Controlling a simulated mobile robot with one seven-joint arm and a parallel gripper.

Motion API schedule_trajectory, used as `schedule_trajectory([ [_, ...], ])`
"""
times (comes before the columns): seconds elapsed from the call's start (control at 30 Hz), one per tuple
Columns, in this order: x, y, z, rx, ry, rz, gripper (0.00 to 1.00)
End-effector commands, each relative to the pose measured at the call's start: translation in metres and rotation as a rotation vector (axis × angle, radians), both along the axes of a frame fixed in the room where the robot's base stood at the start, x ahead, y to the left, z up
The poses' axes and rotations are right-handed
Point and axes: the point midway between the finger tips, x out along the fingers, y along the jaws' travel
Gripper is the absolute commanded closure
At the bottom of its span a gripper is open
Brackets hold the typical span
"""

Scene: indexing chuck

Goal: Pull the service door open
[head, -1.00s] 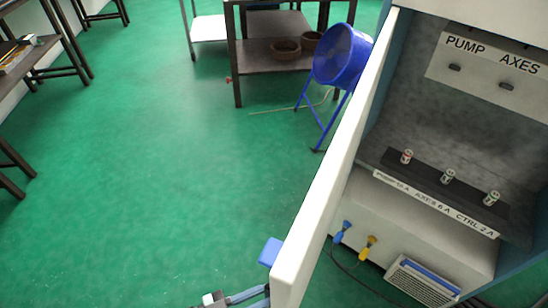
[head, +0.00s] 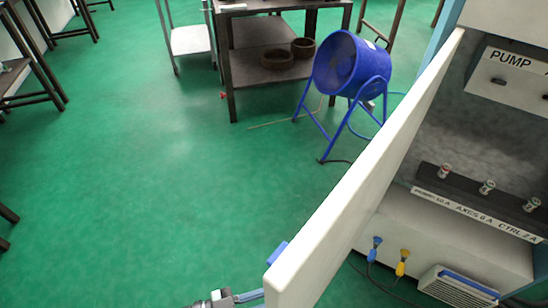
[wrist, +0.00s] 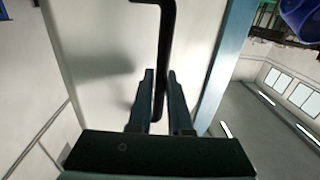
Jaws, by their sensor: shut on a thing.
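The service door (head: 375,160) is a white panel seen almost edge-on in the head view, standing open from the cabinet. It also fills the middle of the wrist view (wrist: 105,60). Its black bar handle (wrist: 166,40) runs down between my fingers in the wrist view. My gripper (wrist: 160,88) is shut on this handle, one finger on each side. In the head view only part of my wrist (head: 225,299) shows at the bottom, left of the door; the handle and fingertips are hidden there.
The open cabinet holds a row of fuses (head: 487,187), blue (head: 375,243) and yellow (head: 404,257) plugs with cables, and a vent (head: 458,285). A blue drum fan (head: 348,65) stands beyond the door, near a dark workbench (head: 262,70). Green floor left of the door is clear.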

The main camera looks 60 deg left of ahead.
Motion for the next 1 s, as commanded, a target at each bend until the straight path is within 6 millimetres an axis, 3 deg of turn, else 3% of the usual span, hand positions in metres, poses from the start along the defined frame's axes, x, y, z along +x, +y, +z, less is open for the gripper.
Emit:
schedule_trajectory([
  [0.47,0.002,0.001,0.000,-0.002,-0.001,0.007,1.00],
  [0.5,0.002,0.000,0.000,-0.002,-0.001,0.007,0.76],
  [0.63,0.001,0.000,0.000,-0.001,-0.001,0.005,0.53],
  [1.0,-0.008,0.003,-0.001,0.000,0.003,0.006,0.53],
])
